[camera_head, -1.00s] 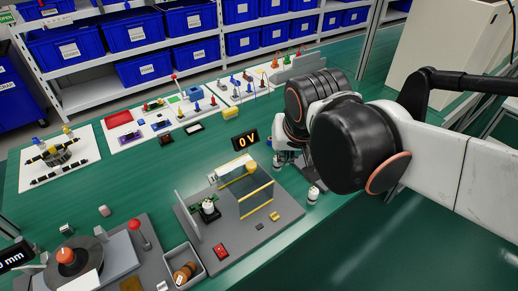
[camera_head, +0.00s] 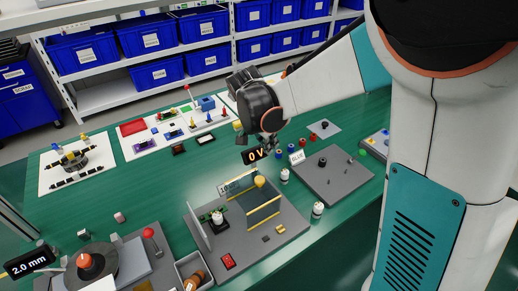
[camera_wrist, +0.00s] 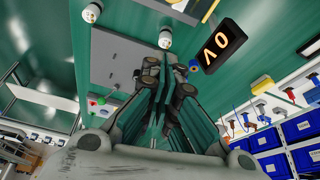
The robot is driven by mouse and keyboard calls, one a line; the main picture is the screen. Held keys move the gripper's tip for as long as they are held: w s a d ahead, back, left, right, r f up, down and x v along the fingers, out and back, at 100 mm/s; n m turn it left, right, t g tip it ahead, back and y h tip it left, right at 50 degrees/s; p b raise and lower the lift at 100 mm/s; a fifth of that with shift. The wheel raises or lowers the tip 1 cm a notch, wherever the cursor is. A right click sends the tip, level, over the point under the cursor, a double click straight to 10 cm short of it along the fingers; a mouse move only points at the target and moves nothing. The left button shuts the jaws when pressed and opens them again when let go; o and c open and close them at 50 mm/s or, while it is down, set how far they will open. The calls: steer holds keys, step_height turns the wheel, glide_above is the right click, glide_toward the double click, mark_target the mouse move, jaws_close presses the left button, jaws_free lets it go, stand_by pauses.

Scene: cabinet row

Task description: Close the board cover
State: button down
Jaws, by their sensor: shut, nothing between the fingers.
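A grey board (camera_head: 262,238) lies on the green table in the head view. A thin upright grey panel (camera_head: 197,226) stands at its left edge, and upright clear panels with yellow edges (camera_head: 264,211) stand on its right part. I cannot tell which panel is the board cover. A white-topped part (camera_head: 217,218), a yellow bulb (camera_head: 259,182) and a red switch (camera_head: 228,261) are on the board. My gripper (camera_head: 269,142) is beyond the board, above the table behind the 0 V display, not touching the panels. In the wrist view my gripper (camera_wrist: 165,62) is shut and empty.
The 0 V display (camera_head: 257,156) stands just in front of my gripper. A second grey plate (camera_head: 338,180) and white-topped posts (camera_head: 317,209) lie to the right. A grey bin (camera_head: 192,271) is beside the board's front left. Blue bins fill the back shelves.

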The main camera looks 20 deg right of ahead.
steer(key=b+x, duration=0.4)
steer(key=x, duration=0.7)
steer(key=shift+s+a+r+b, duration=0.15)
steer(key=shift+s+a, duration=0.15)
steer(key=shift+a, duration=0.35)
steer(key=shift+s+a+f+b, duration=0.1)
steer(key=shift+s+a, duration=0.25)
steer(key=shift+a, duration=0.3)
steer(key=shift+s+a+r+b, duration=0.15)
steer(key=shift+s+a, duration=0.15)
steer(key=shift+a, duration=0.35)
steer(key=s+a, duration=0.4)
steer(key=a, duration=0.9)
steer(key=shift+d, duration=0.15)
